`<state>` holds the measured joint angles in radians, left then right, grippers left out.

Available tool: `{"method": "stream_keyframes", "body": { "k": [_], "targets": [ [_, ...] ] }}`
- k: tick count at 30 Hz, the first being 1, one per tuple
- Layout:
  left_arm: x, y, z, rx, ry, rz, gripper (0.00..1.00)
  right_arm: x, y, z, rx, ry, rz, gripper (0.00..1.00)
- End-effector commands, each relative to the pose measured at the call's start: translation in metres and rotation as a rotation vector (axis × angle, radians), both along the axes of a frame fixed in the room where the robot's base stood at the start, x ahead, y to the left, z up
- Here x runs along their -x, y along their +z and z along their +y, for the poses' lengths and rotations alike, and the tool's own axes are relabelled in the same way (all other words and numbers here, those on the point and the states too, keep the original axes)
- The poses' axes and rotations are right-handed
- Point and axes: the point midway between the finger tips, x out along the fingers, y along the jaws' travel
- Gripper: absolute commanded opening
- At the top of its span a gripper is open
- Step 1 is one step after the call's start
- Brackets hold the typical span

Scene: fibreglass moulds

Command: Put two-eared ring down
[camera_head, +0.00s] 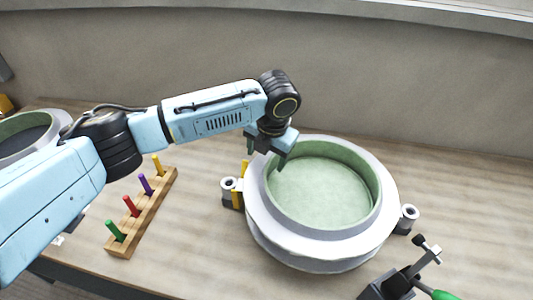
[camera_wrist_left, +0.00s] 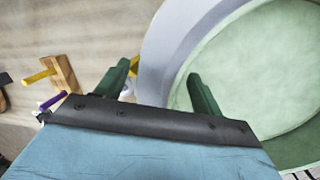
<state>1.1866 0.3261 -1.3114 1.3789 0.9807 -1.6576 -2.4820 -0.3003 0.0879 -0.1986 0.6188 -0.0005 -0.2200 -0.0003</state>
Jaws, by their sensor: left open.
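The two-eared ring, pale grey (camera_head: 262,212), sits around a round mould with a green inside (camera_head: 320,190) on the bench. Small round lugs stick out at its left (camera_head: 228,185) and right (camera_head: 408,213); I cannot tell whether they belong to the ring or to the mould under it. My left gripper (camera_head: 267,153) is open at the ring's upper left rim. In the left wrist view, the ring's rim (camera_wrist_left: 165,45) passes between the spread green fingers of that gripper (camera_wrist_left: 160,82), one outside and one over the green inside. My right gripper is not in view.
A wooden rack (camera_head: 150,215) with several coloured pegs stands left of the mould. A black clamp with a green handle (camera_head: 440,294) is at lower right. Another round mould (camera_head: 30,125) is at far left. A wall runs behind.

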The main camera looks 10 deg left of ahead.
Motion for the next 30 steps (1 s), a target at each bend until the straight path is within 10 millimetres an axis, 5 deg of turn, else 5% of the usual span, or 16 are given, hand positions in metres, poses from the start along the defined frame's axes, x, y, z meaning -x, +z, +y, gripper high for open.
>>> {"method": "stream_keyframes", "body": {
  "k": [8,21,30],
  "targets": [
    [0.001,0.016,-0.002,0.002,0.0,-0.003,0.68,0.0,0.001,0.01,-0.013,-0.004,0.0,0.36],
    [0.014,0.102,-0.014,0.001,0.0,-0.003,0.68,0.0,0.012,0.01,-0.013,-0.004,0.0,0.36],
    [0.018,0.121,-0.017,0.0,0.001,0.0,0.68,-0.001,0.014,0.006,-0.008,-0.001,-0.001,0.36]
  ]
}}
